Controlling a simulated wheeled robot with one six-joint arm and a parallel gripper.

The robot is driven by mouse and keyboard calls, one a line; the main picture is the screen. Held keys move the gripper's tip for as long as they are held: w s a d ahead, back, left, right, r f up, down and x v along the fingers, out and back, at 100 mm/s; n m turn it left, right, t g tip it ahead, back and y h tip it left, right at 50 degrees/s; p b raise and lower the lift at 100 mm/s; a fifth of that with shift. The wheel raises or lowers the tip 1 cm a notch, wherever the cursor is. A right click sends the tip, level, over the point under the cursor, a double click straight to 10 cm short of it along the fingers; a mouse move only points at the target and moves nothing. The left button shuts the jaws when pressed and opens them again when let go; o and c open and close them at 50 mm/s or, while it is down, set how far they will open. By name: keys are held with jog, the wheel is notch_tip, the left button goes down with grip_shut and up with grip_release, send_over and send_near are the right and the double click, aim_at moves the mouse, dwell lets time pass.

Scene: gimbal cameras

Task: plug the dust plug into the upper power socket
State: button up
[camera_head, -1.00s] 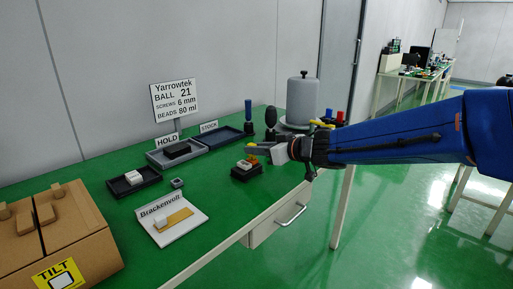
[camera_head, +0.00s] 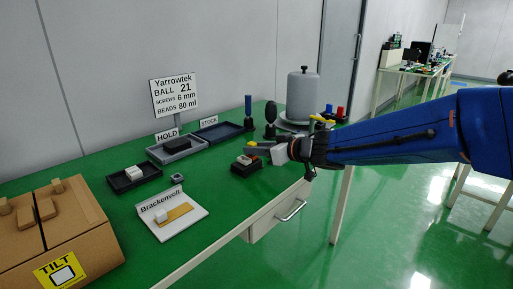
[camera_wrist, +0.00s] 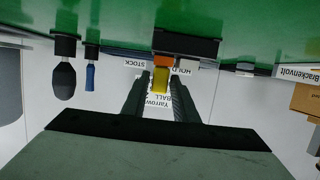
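A small yellow piece with an orange part (camera_wrist: 161,78) shows between my fingertips in the wrist view, which is upside down. It seems to stand on a black block (camera_head: 247,168) that also carries a white piece (camera_head: 243,160). I cannot tell for certain that the yellow piece is the dust plug. My gripper (camera_wrist: 158,85) is open around or just short of it, with a gap visible beside it. In the head view my gripper (camera_head: 264,149) is low over the black block. A white Brackenvolt panel (camera_head: 186,224) lies front left; I cannot make out an upper socket.
A dark tray (camera_head: 120,187) with white pieces, a grey HOLD tray (camera_head: 161,156) and a STOCK tray (camera_head: 236,132) stand behind. Upright tools and a grey canister (camera_head: 303,95) are at the back right. A cardboard box (camera_head: 88,215) is at the left. Green table is clear between.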

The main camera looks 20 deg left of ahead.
jog(key=shift+o, duration=1)
jog(key=shift+d+r, duration=0.1)
jog(key=shift+d, duration=0.05)
jog(key=v, duration=1.7)
